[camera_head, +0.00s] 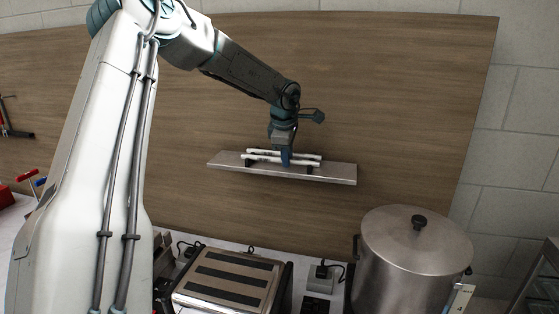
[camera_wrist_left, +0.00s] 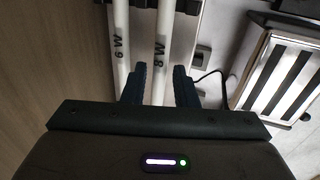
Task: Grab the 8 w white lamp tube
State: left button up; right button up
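Two white lamp tubes lie side by side on a wall shelf (camera_head: 335,174) in the head view. In the left wrist view one tube (camera_wrist_left: 121,45) is marked "6 W" and the other, the 8 W tube (camera_wrist_left: 164,30), is marked "8 W". The 8 W tube (camera_head: 308,163) is the front one; the 6 W tube lies nearer the wall. My left gripper (camera_wrist_left: 159,78) is open, with one dark blue finger on each side of the 8 W tube. I see a gap between the tube and the right finger. In the head view the left gripper (camera_head: 286,157) is at the tubes' middle. My right gripper is not in view.
The wooden wall panel (camera_head: 400,90) stands close behind the shelf. Below are a toaster (camera_head: 228,278), a small socket box (camera_head: 320,277) with a cable, and a large lidded pot (camera_head: 400,285) at the right. The shelf's right end is clear.

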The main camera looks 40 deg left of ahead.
pick_arm(q)
grip_shut()
jog(key=shift+r, duration=0.1)
